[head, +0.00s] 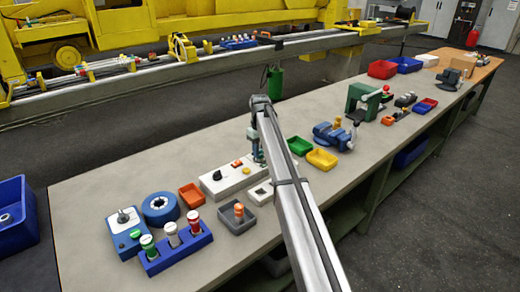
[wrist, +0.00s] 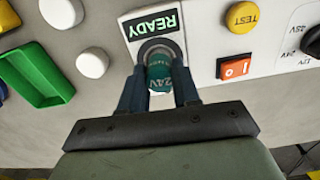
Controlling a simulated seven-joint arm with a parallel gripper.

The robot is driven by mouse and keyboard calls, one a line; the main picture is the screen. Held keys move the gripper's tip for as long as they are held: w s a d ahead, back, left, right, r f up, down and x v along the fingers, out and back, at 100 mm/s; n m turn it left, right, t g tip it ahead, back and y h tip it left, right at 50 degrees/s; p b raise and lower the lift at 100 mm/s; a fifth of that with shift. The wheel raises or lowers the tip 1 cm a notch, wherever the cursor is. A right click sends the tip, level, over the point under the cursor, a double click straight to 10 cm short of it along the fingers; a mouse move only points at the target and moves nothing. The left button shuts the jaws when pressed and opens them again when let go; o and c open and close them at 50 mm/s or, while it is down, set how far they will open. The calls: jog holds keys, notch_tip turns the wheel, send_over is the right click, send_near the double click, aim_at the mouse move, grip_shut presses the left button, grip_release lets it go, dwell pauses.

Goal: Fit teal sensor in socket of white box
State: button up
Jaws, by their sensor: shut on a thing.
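The white box (head: 230,178) lies on the workbench in the head view, with a black knob and a small orange switch on top. In the wrist view the white box (wrist: 205,45) shows a READY label, a yellow TEST button and an orange rocker switch. My gripper (wrist: 160,95) is shut on the teal sensor (wrist: 160,76), which has 24V lettering. A dark grey ring (wrist: 160,45) shows just beyond the sensor, beside the READY label. I cannot tell whether the sensor is inside it. In the head view my gripper (head: 258,158) is at the box's right end, partly hidden by my arm.
A grey tray (head: 235,222) with an orange-topped piece and a small white block (head: 262,192) stand in front of the box. An orange tray (head: 191,195) is to its left. Green (head: 299,146) and yellow (head: 321,159) trays are to its right.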

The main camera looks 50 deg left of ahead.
jog(key=o, duration=1.1)
jog(key=shift+r, duration=3.55)
